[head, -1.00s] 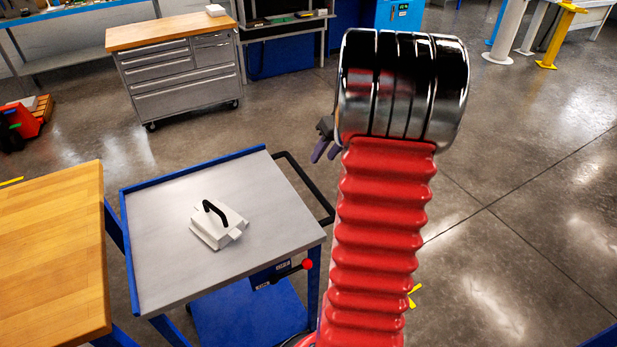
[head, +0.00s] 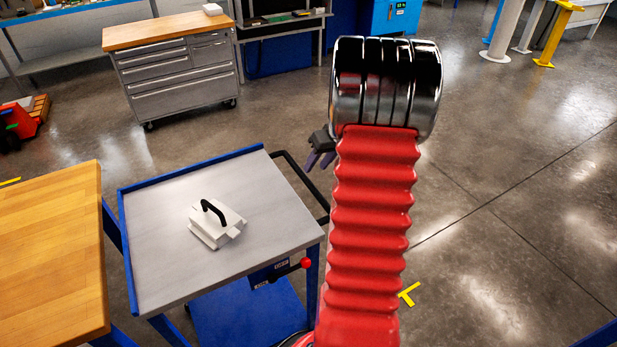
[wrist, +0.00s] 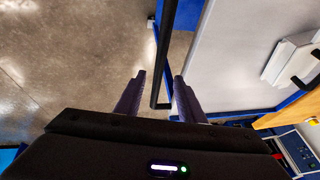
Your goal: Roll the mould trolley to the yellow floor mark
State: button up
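The mould trolley (head: 215,245) has a grey top, a raised blue rim and a blue frame. A pale mould with a black handle (head: 213,222) sits on its top. The trolley's black push handle (head: 289,166) sticks out on its right side and also shows in the wrist view (wrist: 166,50). My gripper (head: 318,160) is open beside that handle, partly hidden by my arm. In the wrist view the handle bar appears between my two open fingers (wrist: 158,82); contact cannot be told. A yellow floor mark (head: 408,294) lies to the right of the trolley, partly hidden by my arm.
A wooden-topped bench (head: 50,250) stands close at the trolley's left. A red-knobbed lever (head: 305,263) sticks out at the trolley's front right. A drawer cabinet (head: 180,75) stands behind. The floor to the right is clear. Another yellow strip (head: 10,182) shows at far left.

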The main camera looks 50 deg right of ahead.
aim_at(307, 179)
jog(key=x, duration=0.8)
grip_shut()
dwell(0.4)
jog(key=shift+a, duration=0.1)
